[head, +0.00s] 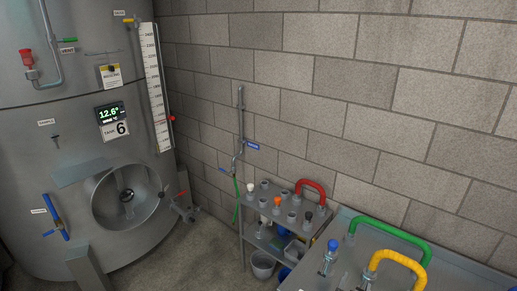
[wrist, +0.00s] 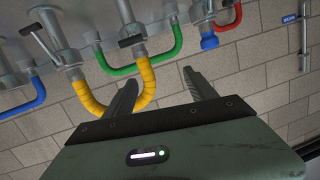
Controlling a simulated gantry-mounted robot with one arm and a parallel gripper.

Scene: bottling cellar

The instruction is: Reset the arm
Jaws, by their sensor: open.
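My gripper (wrist: 160,76) shows in the wrist view with its two dark fingers spread apart and nothing between them. Behind the fingers is the block wall. A yellow bend (wrist: 148,86) lies close to the left finger in the picture; I cannot tell whether they touch. A green bend (wrist: 118,70) and a red bend (wrist: 232,105) hang farther back. The gripper is not visible in the head view. There the yellow bend (head: 400,258) and green bend (head: 400,228) sit on a metal panel (head: 345,222) at lower right.
A steel tank (head: 80,170) with an open round manway (head: 128,196) stands at left. A grey rack (head: 270,187) holds small fittings and a red bend (head: 312,186). A bucket (head: 263,265) is beneath. The wrist view also shows a blue bend (wrist: 30,100).

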